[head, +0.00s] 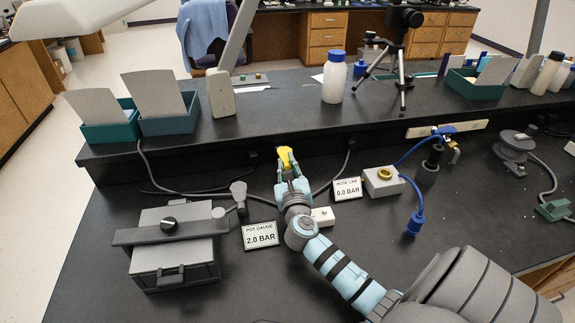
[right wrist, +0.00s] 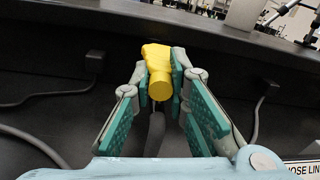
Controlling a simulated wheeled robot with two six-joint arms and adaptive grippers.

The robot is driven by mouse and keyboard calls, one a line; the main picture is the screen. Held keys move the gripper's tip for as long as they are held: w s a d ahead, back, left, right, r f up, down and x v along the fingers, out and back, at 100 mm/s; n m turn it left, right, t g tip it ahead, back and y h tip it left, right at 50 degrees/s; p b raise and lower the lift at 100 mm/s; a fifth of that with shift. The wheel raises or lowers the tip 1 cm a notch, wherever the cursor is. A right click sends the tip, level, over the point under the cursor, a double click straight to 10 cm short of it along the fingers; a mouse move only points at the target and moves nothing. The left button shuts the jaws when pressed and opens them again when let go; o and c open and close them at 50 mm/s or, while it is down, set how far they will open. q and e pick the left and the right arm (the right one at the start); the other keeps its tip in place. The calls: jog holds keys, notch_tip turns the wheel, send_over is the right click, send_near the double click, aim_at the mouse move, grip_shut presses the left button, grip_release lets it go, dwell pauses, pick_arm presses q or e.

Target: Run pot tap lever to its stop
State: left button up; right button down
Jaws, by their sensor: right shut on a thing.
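A yellow lever (head: 286,158), which looks like the pot tap lever, stands near the raised back shelf. My right gripper (head: 285,176) reaches up to it from below and is shut on it. In the right wrist view the yellow lever (right wrist: 158,72) sits between the green-padded fingertips (right wrist: 160,82), with a dark stem or hose below it. The tap body is mostly hidden by my gripper. The pot (head: 175,262) is a grey box with a clamp bar and black knob, at the left. Its gauge card (head: 260,236) reads 2.0 BAR. My left gripper is not in view.
The hose line card (head: 347,189) reads 0.0 BAR. Right of it is a white block with a brass ring (head: 384,177) and a blue hose (head: 415,222). Grey cables run behind my gripper. The raised shelf (head: 270,121) edge lies just behind it.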

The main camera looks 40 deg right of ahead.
jog(key=m+g+h, duration=0.2)
jog(key=w+a+m+g+h, duration=0.1)
jog(key=shift+h, duration=0.3)
jog(key=c, duration=1.6)
grip_release()
jog(key=shift+o, duration=0.2)
jog(key=shift+s, duration=0.1)
notch_tip(320, 180, up, 10)
jog(key=shift+c, duration=0.4)
